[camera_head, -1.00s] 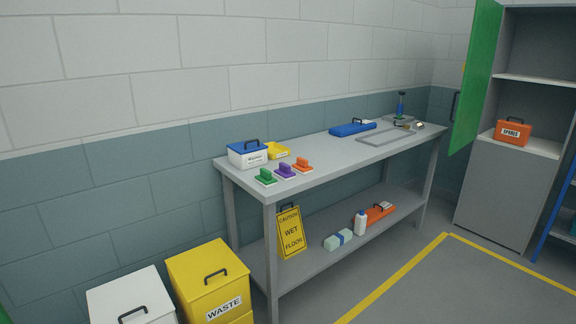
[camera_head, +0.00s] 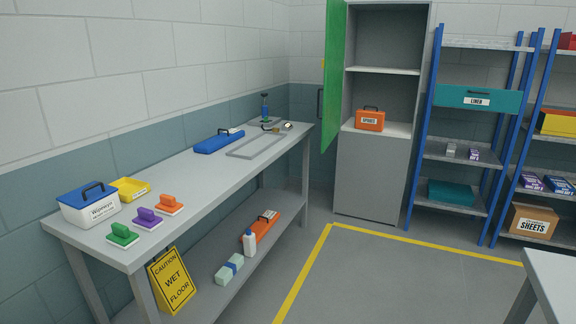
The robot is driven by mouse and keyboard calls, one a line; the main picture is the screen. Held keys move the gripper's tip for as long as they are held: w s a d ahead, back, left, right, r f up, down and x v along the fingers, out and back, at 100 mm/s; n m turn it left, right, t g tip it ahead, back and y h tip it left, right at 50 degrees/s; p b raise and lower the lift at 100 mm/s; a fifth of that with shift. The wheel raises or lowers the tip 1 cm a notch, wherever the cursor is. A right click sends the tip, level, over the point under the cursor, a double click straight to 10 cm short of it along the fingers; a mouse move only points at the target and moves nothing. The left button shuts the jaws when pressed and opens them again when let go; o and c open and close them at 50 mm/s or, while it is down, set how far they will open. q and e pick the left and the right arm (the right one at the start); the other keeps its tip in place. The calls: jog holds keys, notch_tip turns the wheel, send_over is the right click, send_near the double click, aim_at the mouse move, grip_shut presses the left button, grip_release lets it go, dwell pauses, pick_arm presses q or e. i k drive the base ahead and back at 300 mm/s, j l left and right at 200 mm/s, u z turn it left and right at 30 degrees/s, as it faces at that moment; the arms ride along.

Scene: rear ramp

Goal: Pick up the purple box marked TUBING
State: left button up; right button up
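Small purple boxes with white labels stand on the blue-framed shelves at the right. One purple box (camera_head: 474,155) is on the middle shelf of the nearer unit, beside a small pale item (camera_head: 450,149). Neither of my grippers is in view.
A grey workbench (camera_head: 185,168) with tools runs along the left wall. An open cabinet (camera_head: 368,178) holds an orange box (camera_head: 370,119). A table corner (camera_head: 556,276) stands at lower right. The yellow-lined floor (camera_head: 400,270) between is clear.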

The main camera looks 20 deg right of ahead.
aim_at(473, 154)
jog(key=i+l+z, duration=0.25)
jog(key=i+z, duration=0.2)
jog(key=i+l+z, duration=0.1)
jog(key=i+z, duration=0.3)
jog(key=i, duration=0.2)
jog(key=i+j+z, duration=0.1)
jog(key=i+z, duration=0.35)
jog(key=i+j+z, duration=0.15)
jog(key=i+z, duration=0.35)
jog(key=i, duration=1.75)
